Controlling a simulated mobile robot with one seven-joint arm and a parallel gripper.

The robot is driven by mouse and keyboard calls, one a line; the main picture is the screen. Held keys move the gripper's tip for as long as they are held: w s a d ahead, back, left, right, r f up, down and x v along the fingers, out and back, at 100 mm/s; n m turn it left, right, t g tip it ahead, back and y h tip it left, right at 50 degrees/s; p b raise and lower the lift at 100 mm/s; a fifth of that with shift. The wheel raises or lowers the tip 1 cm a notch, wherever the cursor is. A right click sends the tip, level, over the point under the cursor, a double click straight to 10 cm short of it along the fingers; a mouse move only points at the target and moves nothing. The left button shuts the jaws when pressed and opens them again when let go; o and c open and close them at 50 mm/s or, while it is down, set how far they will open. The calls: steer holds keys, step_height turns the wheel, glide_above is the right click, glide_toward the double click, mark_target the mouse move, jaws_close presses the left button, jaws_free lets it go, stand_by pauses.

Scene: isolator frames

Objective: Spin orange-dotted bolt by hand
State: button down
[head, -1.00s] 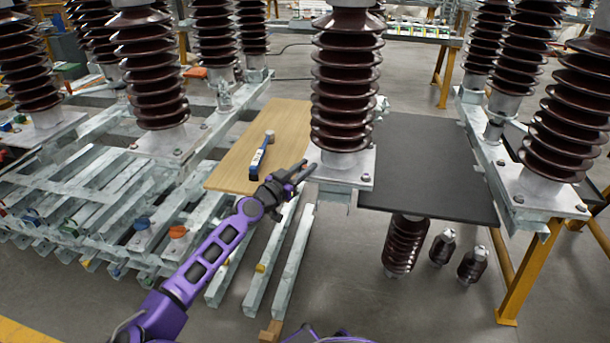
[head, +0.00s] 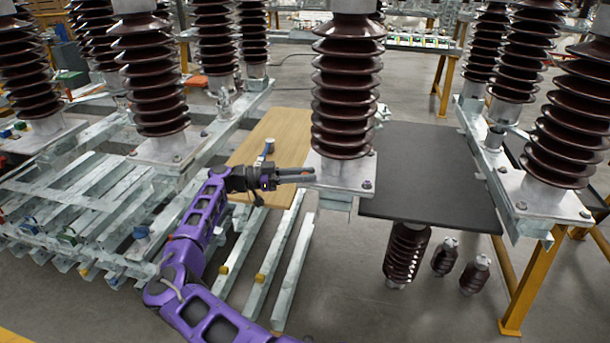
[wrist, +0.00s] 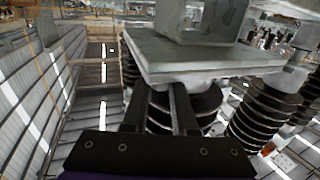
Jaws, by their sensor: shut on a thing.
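My gripper (head: 311,175) reaches in from the left to the near-left corner of the metal base plate (head: 335,186) under the central brown insulator (head: 347,95). Its fingers lie nearly level and are shut on the bolt at that corner. The fingers hide most of the bolt, and I cannot make out its orange dot clearly. In the wrist view, which looks upside down, both fingers (wrist: 161,92) extend to the plate (wrist: 200,62), with the insulator's discs behind them. Other bolts (head: 367,184) show on the plate.
More insulators (head: 158,85) stand on both sides. Galvanised beams (head: 290,272) lie below left. Yellow trestle legs (head: 525,285) stand at right.

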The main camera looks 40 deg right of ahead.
steer(key=shift+d+m+g+y+b, duration=0.1)
steer(key=shift+m+g+y+b, duration=0.2)
steer(key=shift+m+g+y, duration=1.4)
steer(key=shift+s+g, duration=0.1)
steer(key=shift+g, duration=0.5)
steer(key=c, duration=0.7)
jaws_free()
